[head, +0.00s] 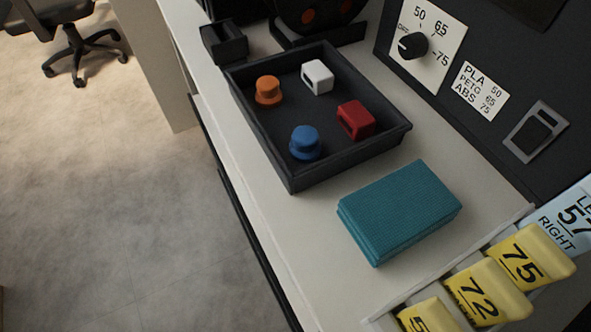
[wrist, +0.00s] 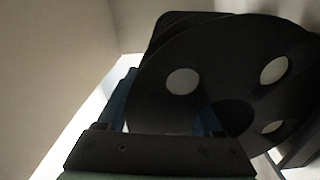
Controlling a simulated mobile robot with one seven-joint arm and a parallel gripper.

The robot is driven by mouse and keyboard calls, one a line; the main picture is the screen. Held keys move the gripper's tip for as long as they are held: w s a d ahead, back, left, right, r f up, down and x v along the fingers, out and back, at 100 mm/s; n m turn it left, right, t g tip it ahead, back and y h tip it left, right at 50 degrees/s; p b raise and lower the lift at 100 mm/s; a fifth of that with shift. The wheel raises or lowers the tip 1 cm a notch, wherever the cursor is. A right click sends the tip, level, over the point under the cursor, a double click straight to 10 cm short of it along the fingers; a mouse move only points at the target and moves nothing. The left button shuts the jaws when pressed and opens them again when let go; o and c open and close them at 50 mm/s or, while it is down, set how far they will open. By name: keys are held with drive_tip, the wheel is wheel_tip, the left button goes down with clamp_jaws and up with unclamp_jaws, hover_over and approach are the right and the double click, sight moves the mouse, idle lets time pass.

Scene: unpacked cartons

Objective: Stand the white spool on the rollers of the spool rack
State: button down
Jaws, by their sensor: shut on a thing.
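In the wrist view, a spool (wrist: 165,112) with black flanges and whitish round windows fills the upper right; I take it for the white spool. My gripper (wrist: 165,122) shows as a dark bar with two blue fingers, shut on the spool near its rim. The spool hides much of the fingers. The head view shows neither my gripper nor this spool. At its top edge, a black spool with orange windows (head: 283,14) stands at a dark base (head: 318,38), cut off by the frame. I cannot tell whether that base is the spool rack; no rollers show clearly.
A black tray (head: 293,183) holds orange, blue, white and red parts. A small black holder (head: 224,43) stands behind it. Teal cloths (head: 400,210) lie in front, near yellow numbered tags (head: 487,292). A dark panel with a knob (head: 412,45) borders the right side.

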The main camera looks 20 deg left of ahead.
drive_tip(key=shift+r, duration=0.1)
unclamp_jaws()
drive_tip(key=p+v, duration=0.2)
drive_tip(key=v, duration=1.1)
drive_tip(key=shift+p, duration=0.3)
drive_tip(key=shift+a, duration=0.1)
